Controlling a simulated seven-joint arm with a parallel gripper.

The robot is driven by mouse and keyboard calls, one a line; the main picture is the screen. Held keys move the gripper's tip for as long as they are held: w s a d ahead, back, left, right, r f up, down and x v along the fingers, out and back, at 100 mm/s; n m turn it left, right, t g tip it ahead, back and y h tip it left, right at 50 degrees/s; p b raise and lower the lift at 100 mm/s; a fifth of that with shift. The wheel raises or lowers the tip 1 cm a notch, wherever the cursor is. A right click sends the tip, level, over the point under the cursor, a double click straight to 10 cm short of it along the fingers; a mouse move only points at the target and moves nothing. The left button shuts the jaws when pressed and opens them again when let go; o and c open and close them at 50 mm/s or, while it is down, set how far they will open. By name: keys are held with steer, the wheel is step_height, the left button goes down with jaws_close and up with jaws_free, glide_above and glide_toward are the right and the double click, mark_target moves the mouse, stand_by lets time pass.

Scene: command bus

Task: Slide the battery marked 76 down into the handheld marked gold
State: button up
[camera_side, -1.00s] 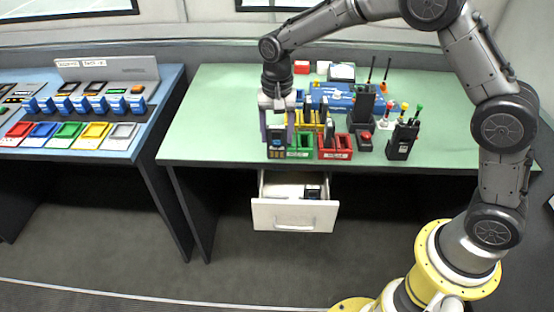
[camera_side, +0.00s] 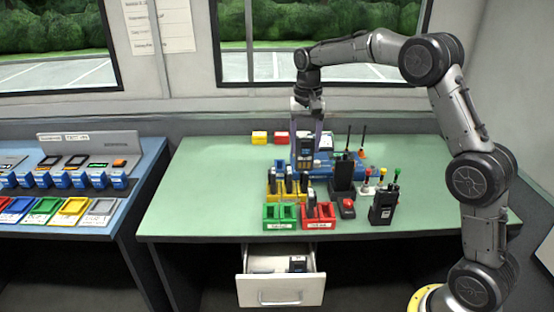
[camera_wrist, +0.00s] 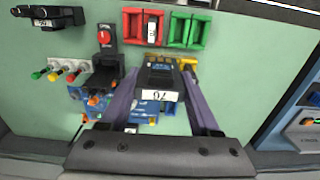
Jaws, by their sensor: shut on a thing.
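My gripper (camera_side: 306,150) is shut on a dark battery (camera_side: 304,147) with blue and orange marks on its face, held upright above the back of the green table. In the wrist view the battery (camera_wrist: 160,76) sits between the purple fingers, its white label starting with a 7; the second digit is unclear. Under it is a blue holder (camera_side: 333,166), partly hidden by the gripper and battery; it also shows in the wrist view (camera_wrist: 94,105). Antennas (camera_side: 348,139) rise by the holder. I cannot read which handheld is marked gold.
Green (camera_side: 281,216) and red (camera_side: 318,217) trays stand at the front edge, with a yellow tray (camera_side: 273,188) behind. A black handheld (camera_side: 383,207) stands at right, beside a dark charger (camera_side: 342,180) and coloured knobs. A drawer (camera_side: 281,289) is open below. The table's left side is clear.

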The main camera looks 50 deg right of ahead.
glide_above(345, 172)
steer(key=shift+s+a+f, duration=0.1)
steer(key=shift+a+f, duration=0.05)
steer(key=shift+f, duration=1.4)
steer(key=shift+s+a+f, duration=0.1)
steer(key=shift+a+f, duration=0.1)
steer(key=shift+f, duration=1.4)
steer(key=shift+s+a+f, duration=0.1)
steer(key=shift+a+f, duration=0.05)
steer(key=shift+f, duration=1.4)
steer(key=shift+f, duration=2.8)
steer(key=o, duration=1.5)
steer(key=shift+o, duration=0.3)
steer(key=shift+r, duration=0.1)
